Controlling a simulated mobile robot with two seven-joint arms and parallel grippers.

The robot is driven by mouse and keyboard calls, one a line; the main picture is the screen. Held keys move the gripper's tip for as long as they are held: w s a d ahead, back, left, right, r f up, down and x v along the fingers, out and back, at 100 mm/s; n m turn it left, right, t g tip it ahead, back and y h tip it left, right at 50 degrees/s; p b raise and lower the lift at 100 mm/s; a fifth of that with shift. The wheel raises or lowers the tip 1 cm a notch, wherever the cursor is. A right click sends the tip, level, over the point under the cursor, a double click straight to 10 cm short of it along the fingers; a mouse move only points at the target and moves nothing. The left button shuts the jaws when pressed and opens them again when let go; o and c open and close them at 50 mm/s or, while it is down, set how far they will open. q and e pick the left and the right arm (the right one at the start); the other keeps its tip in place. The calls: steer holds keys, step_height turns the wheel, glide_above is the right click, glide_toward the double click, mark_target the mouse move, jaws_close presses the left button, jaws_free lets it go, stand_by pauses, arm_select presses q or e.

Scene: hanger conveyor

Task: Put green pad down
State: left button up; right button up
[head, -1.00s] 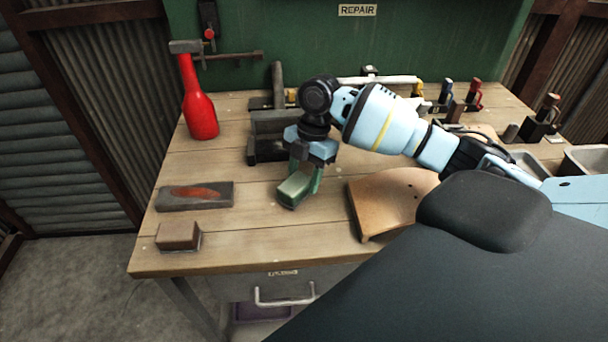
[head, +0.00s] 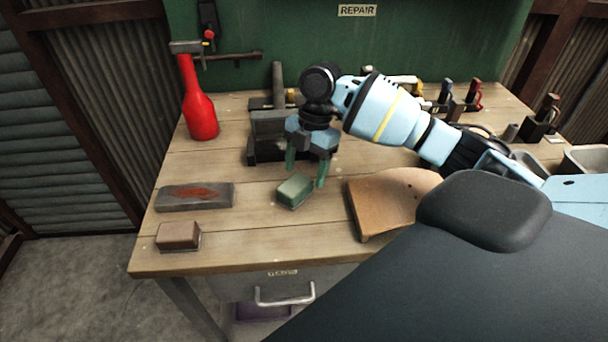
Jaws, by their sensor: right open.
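The green pad (head: 294,191) is a small green block lying on the wooden workbench, left of the curved tan piece. My right gripper (head: 306,177) is open, with its two green fingers spread apart. It is just behind and above the pad, and nothing shows between its fingers. The pad appears to rest on the bench top by itself. My left gripper does not show.
A brown block (head: 178,236) and a dark slab with a red patch (head: 195,196) lie at the left. A red bottle-shaped object (head: 199,108) stands behind them. A dark vise (head: 262,138) is behind my gripper. The curved tan piece (head: 388,198) lies to the right.

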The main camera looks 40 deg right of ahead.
steer(key=v, duration=0.9)
steer(key=shift+r, duration=0.35)
steer(key=shift+d+f, duration=0.1)
